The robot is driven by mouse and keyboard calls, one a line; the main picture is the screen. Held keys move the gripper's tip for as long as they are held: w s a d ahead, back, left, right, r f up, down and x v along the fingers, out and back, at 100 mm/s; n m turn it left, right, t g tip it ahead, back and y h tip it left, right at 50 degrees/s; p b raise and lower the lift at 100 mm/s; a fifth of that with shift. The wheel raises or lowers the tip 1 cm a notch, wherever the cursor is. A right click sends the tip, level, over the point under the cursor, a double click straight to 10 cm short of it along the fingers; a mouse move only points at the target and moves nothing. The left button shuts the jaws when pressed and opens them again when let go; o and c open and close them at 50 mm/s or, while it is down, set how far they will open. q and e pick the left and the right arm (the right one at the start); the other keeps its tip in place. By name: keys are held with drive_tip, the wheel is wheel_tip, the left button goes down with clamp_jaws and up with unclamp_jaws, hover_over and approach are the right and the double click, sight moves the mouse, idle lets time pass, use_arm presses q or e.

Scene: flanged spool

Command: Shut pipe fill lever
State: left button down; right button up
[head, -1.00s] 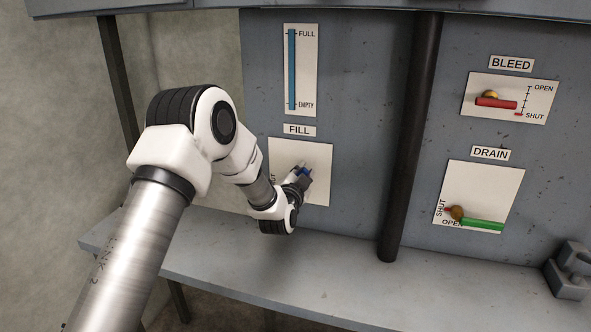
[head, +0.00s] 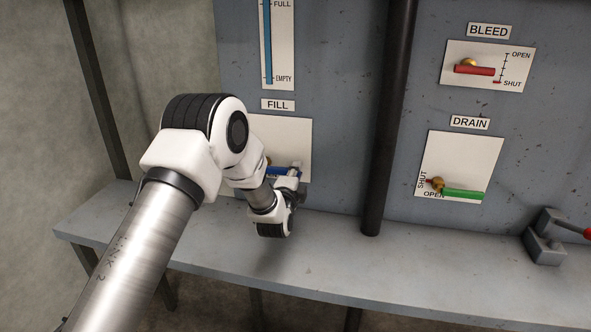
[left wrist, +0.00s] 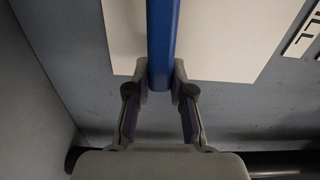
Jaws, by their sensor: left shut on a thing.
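The blue fill lever (head: 280,171) is on the white plate under the FILL label. It points right from its brass pivot, close to level, near the plate's lower edge. My left gripper (head: 296,170) is at the lever's right end. In the left wrist view, the blue lever (left wrist: 162,42) runs down between the fingertips of my left gripper (left wrist: 160,85), which are shut on it. My arm and gripper hide part of the plate and its markings. My right gripper is not in view.
A black vertical pipe (head: 388,120) stands right of the fill plate. The red bleed lever (head: 474,70) and green drain lever (head: 463,194) are farther right. A grey bench (head: 340,265) runs below, with a grey vise-like block (head: 545,238) at its right.

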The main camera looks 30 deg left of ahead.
use_arm(q)
drive_tip(key=shift+a+m, duration=0.15)
drive_tip(key=shift+m, duration=0.15)
drive_tip(key=c, duration=1.3)
unclamp_jaws()
drive_tip(key=o, duration=0.3)
drive_tip(key=shift+w+a+f, duration=0.2)
drive_tip(key=shift+f, duration=0.1)
drive_tip(key=shift+s+d, duration=0.2)
drive_tip(key=shift+s, duration=0.1)
drive_tip(key=v, duration=1.1)
drive_tip(key=shift+s, duration=0.2)
